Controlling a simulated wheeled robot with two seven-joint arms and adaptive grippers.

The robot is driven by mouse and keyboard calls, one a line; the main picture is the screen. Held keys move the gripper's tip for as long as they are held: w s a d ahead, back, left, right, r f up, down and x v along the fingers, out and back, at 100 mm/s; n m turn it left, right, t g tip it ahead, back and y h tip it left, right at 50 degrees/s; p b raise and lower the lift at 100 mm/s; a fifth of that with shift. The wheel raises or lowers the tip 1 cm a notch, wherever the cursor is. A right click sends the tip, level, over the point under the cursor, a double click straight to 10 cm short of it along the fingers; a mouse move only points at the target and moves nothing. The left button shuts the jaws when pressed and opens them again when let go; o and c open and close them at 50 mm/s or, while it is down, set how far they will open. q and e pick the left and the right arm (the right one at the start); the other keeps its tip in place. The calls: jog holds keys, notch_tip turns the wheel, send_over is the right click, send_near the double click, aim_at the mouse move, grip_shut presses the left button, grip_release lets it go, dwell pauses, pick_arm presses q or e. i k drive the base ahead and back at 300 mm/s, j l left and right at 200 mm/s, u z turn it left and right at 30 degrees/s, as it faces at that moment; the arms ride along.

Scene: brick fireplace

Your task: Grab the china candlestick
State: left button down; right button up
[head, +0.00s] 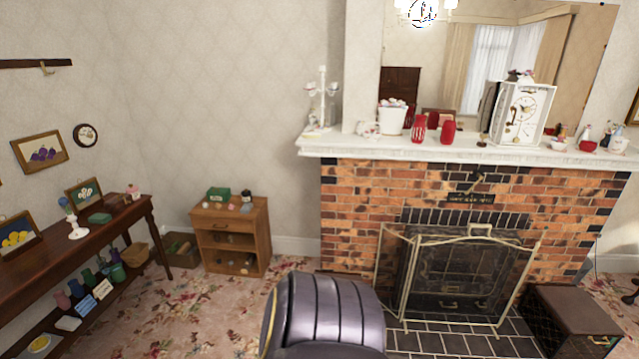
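A white branched candlestick (322,98) stands upright at the left end of the white mantelpiece (400,152). It looks like the china candlestick. A small white stemmed piece with a blue top (76,228) stands on the dark side table at the left; I cannot tell whether it is a candlestick too. Neither of my grippers shows in the head view, and nothing touches the candlestick on the mantelpiece.
A dark ribbed, rounded object (328,312), perhaps a chair back, stands at bottom centre. A fire screen (460,270) fronts the brick fireplace. A low wooden cabinet (232,238) stands left of it. Flowered carpet (170,310) lies open between side table and ribbed object.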

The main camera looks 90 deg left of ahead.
aim_at(78, 233)
jog(key=u, duration=4.5)
